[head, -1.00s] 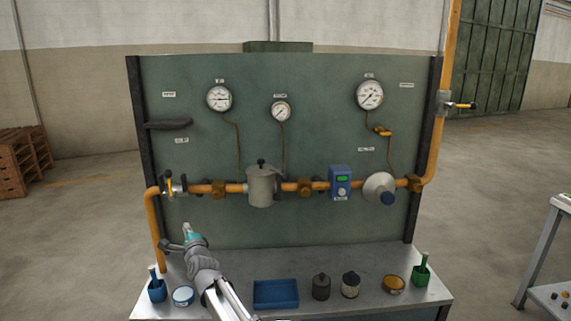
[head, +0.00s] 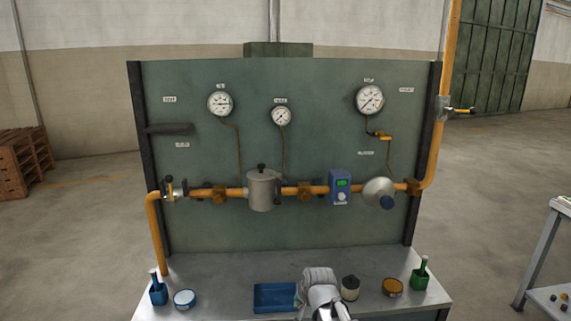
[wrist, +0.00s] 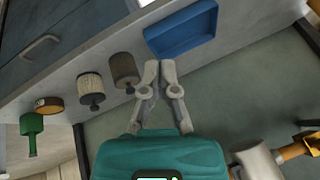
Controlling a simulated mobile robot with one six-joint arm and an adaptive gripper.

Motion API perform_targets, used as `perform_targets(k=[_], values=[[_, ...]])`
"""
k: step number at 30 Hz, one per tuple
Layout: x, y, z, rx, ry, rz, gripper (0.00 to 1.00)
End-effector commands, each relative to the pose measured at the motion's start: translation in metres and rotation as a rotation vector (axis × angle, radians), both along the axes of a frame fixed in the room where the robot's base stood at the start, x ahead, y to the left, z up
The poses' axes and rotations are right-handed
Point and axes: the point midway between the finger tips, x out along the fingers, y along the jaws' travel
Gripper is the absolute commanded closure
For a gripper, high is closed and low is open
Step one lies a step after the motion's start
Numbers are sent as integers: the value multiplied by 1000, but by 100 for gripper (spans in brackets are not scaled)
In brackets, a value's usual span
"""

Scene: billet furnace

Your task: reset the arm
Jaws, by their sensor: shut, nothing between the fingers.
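My gripper (wrist: 159,66) is shut and empty in the wrist view, with its two grey fingertips close together. It shows between the blue tray (wrist: 190,32) and the brown cylinder (wrist: 124,69), apart from the pipes. In the head view my arm stands over the front middle of the bench, just right of the blue tray (head: 272,297). My fingers are hidden there behind my own arm links, and the brown cylinder is hidden too.
The bench (head: 225,268) also carries a blue pot (head: 158,292), a blue-white tin (head: 184,299), a cream filter (head: 350,287), an orange tin (head: 393,287) and a green pot (head: 420,279). Behind stands a panel (head: 330,100) with gauges and an orange pipe (head: 155,235).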

Motion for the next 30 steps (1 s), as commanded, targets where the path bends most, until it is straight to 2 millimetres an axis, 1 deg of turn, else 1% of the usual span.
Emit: perform_targets(k=[1, 2, 3, 6, 9, 12, 15, 18, 30], values=[[-19, -22, -3, -48, 46, 24, 100], [-28, -32, -6, -76, 75, 44, 100], [-40, -47, -8, -112, 113, 70, 100], [-71, -78, -13, -185, 211, 130, 100], [-97, -102, -15, -235, 296, 183, 100], [-117, -119, -15, -266, 361, 221, 100], [-128, -127, -15, -281, 399, 245, 100], [-132, -130, -15, -286, 414, 254, 100], [-131, -130, -15, -286, 414, 254, 100]])
